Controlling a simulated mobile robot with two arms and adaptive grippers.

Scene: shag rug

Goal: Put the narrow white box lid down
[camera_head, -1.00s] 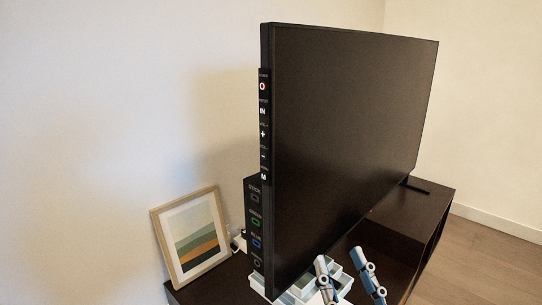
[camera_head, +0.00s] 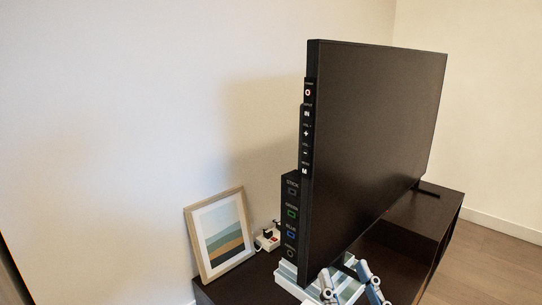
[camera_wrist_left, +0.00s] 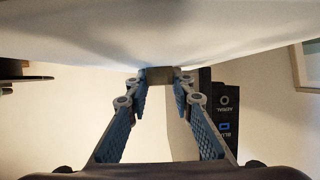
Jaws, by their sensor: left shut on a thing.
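A broad white surface, which looks like the narrow white box lid (camera_wrist_left: 90,35), fills the top of the left wrist view, very close to the camera. My left gripper (camera_wrist_left: 159,76) has its blue fingertips at the lid's lower edge and is shut on it.
A large black screen (camera_head: 375,145) stands on a dark cabinet (camera_head: 240,292). Wooden floor (camera_head: 490,265) is clear at the right.

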